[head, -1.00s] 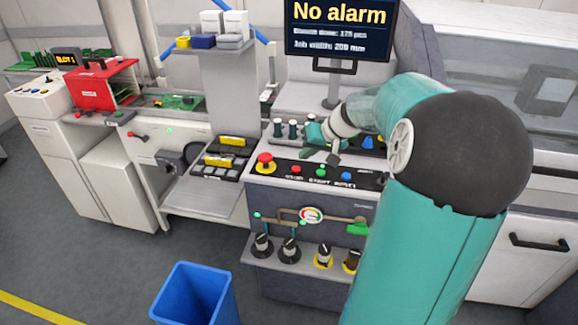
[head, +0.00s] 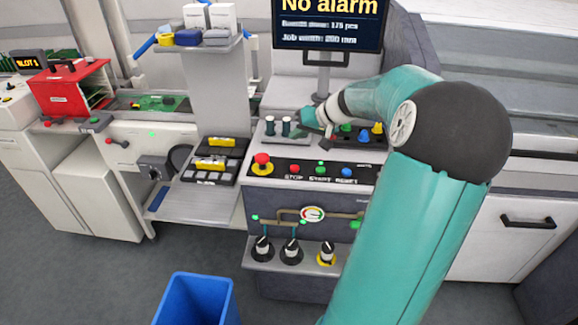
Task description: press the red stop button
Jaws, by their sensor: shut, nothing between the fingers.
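The red stop button (head: 294,168) is a small round red button above the word STOP on the dark panel strip of the grey console, left of the green START button (head: 321,168) and the blue RESET button (head: 347,171). My gripper (head: 327,131) is above and behind the button row, over the console's upper deck, apart from the red button. It looks shut and empty, though its fingertips are small and partly hard to make out. Nothing hides the red button.
A larger red mushroom button (head: 262,160) on a yellow base sits just left of the row. A screen (head: 328,24) reading "No alarm" rises above. A blue bin (head: 195,300) stands on the floor.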

